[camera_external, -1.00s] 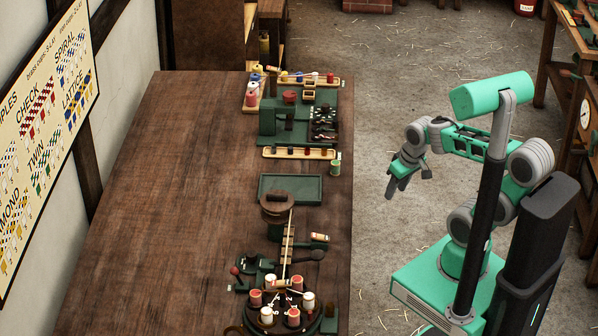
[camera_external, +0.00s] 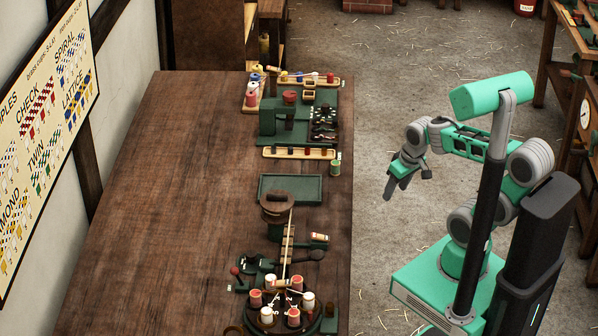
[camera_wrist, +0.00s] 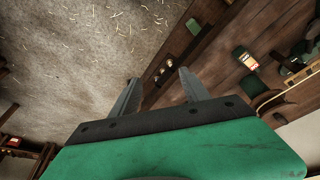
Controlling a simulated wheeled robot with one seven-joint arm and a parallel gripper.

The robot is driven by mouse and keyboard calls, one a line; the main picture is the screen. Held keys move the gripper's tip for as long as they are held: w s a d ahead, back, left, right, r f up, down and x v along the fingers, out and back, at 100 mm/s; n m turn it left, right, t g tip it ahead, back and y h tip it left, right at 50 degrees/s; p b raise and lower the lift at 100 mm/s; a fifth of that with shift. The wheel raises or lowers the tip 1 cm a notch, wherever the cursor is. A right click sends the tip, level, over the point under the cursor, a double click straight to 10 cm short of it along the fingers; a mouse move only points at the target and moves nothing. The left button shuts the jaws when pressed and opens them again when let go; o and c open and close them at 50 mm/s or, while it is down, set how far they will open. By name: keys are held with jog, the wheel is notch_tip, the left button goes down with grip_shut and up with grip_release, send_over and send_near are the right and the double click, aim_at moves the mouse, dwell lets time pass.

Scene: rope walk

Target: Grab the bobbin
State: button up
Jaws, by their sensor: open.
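A green bobbin-like piece (camera_external: 335,168) stands near the bench's right edge. I cannot tell which bobbin is meant. My gripper (camera_external: 394,187) is open and empty, right of the bench and apart from everything. Its two fingers (camera_wrist: 157,84) show spread in the wrist view.
The wooden bench (camera_external: 180,190) is bare on its left. A dark green tray (camera_external: 290,202) looks empty at mid-bench. Farther back are a rack (camera_external: 270,152) and a green machine (camera_external: 285,132). Straw-strewn floor (camera_external: 400,60) lies right of the bench.

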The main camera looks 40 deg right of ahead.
aim_at(348, 193)
jog(key=w+f+n+t+y+b, duration=0.1)
jog(key=w+f+t+b, duration=0.1)
jog(key=w+f+b, duration=0.2)
jog(key=w+a+f+n+t+y+b, duration=0.1)
jog(key=w+f+t+b, duration=0.1)
jog(key=w+f+b, duration=0.2)
jog(key=w+a+f+n+t+y+b, duration=0.1)
jog(key=w+f+t+b, duration=0.1)
jog(key=w+f+b, duration=0.3)
jog(key=shift+w+n+y, duration=0.3)
jog(key=shift+w, duration=0.75)
jog(key=w+t+b, duration=0.1)
jog(key=w+d+b, duration=0.1)
jog(key=w+f+t+y+b, duration=0.1)
jog(key=shift+w+d+f+t, duration=0.1)
jog(key=shift+w+d+t, duration=0.05)
jog(key=shift+w+t, duration=0.15)
jog(key=w+d+t+b, duration=0.2)
jog(key=shift+w+d+t+b, duration=0.15)
jog(key=shift+d+t+b, duration=0.25)
jog(key=w+d+t, duration=0.1)
jog(key=w, duration=0.2)
jog(key=w+d+r+m+t+h, duration=0.1)
jog(key=w, duration=0.1)
jog(key=w+d+r+m+t, duration=0.1)
jog(key=w, duration=0.2)
jog(key=shift+w+d+r+h+b, duration=0.1)
jog(key=shift+w+d+h+b, duration=0.2)
jog(key=shift+w+d+h, duration=0.1)
jog(key=shift+s, duration=0.1)
